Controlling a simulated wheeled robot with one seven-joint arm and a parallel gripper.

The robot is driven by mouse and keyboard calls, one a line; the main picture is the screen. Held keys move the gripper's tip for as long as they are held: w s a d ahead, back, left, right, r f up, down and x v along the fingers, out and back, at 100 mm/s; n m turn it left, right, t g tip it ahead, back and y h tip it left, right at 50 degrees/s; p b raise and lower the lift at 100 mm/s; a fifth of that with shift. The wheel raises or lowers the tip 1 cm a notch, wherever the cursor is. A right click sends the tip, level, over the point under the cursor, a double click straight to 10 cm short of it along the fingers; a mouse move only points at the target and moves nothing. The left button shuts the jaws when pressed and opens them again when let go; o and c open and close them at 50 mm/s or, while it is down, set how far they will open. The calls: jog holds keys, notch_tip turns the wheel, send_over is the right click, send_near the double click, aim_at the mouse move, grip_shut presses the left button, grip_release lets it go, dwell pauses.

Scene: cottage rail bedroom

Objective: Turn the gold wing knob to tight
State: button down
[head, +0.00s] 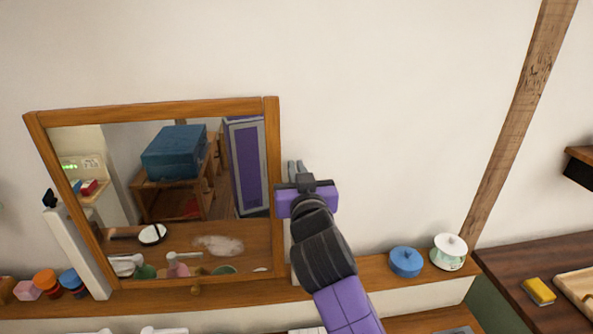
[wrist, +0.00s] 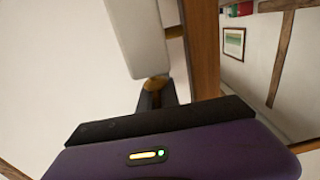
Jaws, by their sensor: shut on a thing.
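The gold wing knob (wrist: 154,83) shows in the wrist view at the lower end of a pale post (wrist: 136,38), beside the wooden mirror frame (wrist: 203,50). Only a small part of it is visible. My gripper (wrist: 156,97) is shut on it, with its dark fingers around the knob. In the head view my gripper (head: 297,167) is at the right side of the tilting mirror's frame (head: 271,150), and the knob is hidden there. The knob's exact angle cannot be told.
The mirror stands on a wooden shelf (head: 375,270) against a pale wall. Several small colourful items (head: 45,281) stand at the left. The wall above is clear.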

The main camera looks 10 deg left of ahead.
jog(key=shift+f+m+h+b, duration=0.2)
jog(key=shift+m+h+b, duration=0.1)
jog(key=shift+h+b, duration=0.25)
jog(key=m+h+b, duration=0.2)
jog(key=b, duration=0.1)
jog(key=d+m+h+b, duration=0.1)
jog(key=h+b, duration=0.2)
jog(key=m+h+b, duration=0.2)
jog(key=h+b, duration=0.1)
jog(key=shift+d+r+m, duration=0.15)
jog(key=shift+d+m, duration=0.1)
jog(key=shift+m, duration=0.05)
jog(key=shift+r+h, duration=0.1)
jog(key=shift+h, duration=0.15)
jog(key=c, duration=1.6)
grip_release()
